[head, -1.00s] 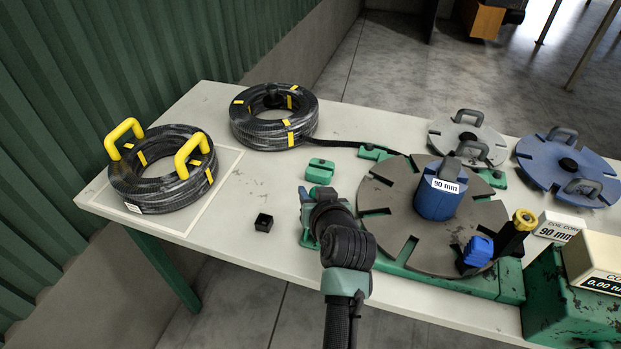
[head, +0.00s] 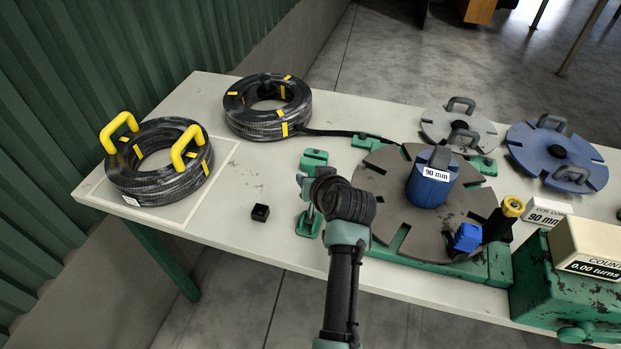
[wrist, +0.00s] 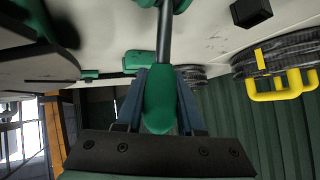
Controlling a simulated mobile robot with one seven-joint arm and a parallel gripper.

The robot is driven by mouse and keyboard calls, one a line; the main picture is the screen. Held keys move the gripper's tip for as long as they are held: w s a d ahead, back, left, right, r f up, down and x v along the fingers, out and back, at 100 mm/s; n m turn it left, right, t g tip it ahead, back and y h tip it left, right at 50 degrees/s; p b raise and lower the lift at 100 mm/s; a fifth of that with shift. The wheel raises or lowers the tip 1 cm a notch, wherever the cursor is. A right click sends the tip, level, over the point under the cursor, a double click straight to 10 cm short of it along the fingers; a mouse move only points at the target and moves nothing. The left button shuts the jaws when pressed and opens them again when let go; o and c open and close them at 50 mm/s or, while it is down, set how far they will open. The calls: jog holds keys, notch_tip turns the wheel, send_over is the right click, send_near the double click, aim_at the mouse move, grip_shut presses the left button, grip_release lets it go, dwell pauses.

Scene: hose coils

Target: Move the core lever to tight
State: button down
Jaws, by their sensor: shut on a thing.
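The core lever shows in the wrist view as a green grip (wrist: 160,105) on a steel rod. The rod runs up the picture to a green fitting at the top edge. My gripper (wrist: 162,85) is shut on this grip, with one blue-grey finger on either side. In the head view my gripper (head: 306,188) is at the left of the turntable, above a green base (head: 309,224). My own wrist hides most of the lever there. The blue core (head: 430,187), labelled 90 mm, stands upright on the grey slotted turntable (head: 385,180).
A hose coil with yellow handles (head: 160,180) lies at the left, and another coil (head: 265,125) lies behind. A small black box (head: 260,212) is left of my gripper. A counter box (head: 590,248) reads 0.00 turns. Grey (head: 435,125) and blue (head: 530,150) discs lie at the back right.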

jog(key=shift+s+d+f, duration=0.1)
jog(key=shift+s+f, duration=0.05)
jog(key=shift+f, duration=0.15)
jog(key=c, duration=0.8)
grip_release()
jog(key=shift+o, duration=1.4)
jog(key=shift+r, duration=0.15)
jog(key=v, duration=1.2)
jog(key=shift+s+r, duration=0.25)
jog(key=shift+d, duration=0.15)
